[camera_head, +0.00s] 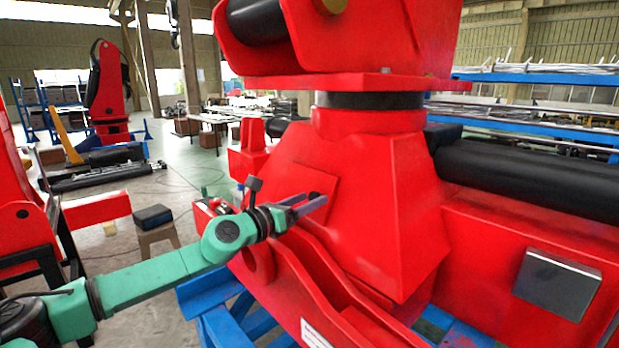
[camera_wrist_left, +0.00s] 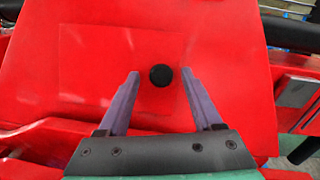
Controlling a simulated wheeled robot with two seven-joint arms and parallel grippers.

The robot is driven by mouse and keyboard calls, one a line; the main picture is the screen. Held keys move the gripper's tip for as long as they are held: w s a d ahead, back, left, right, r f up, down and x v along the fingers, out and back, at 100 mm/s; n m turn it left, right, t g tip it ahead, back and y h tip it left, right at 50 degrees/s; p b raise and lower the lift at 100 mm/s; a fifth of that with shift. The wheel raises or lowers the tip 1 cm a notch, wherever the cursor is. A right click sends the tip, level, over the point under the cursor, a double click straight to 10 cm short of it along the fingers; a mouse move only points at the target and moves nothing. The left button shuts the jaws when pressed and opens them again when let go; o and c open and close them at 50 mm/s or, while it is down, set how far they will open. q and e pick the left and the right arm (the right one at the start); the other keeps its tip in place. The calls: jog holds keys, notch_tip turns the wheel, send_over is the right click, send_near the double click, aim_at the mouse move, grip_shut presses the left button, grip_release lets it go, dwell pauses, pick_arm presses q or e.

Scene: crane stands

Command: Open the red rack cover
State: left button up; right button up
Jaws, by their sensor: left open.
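The red rack cover (camera_head: 322,196) is a flat rectangular panel on the sloping face of the large red crane body (camera_head: 385,210). It lies flush with that face. In the left wrist view the cover (camera_wrist_left: 90,70) carries a round black knob (camera_wrist_left: 160,76) near its right part. My left gripper (camera_head: 312,203) is in front of the cover. It is open, with its two purple fingers (camera_wrist_left: 157,85) on either side of the knob in the picture. I cannot tell whether they touch it. In the head view the knob (camera_head: 314,195) is partly hidden by the fingers. My right gripper is not in view.
Blue stands (camera_head: 225,318) hold the crane below my left arm. A black cylinder (camera_head: 530,178) runs along the right side, above a grey box (camera_head: 557,283). A small stool (camera_head: 158,235) stands at left. Green floor (camera_head: 200,165) is open behind.

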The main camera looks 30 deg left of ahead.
pick_arm(q)
jog(key=shift+w+d+f, duration=0.1)
jog(key=shift+w+d, duration=0.05)
jog(key=shift+w, duration=0.25)
jog(key=shift+s, duration=0.15)
grip_shut()
dwell(1.0)
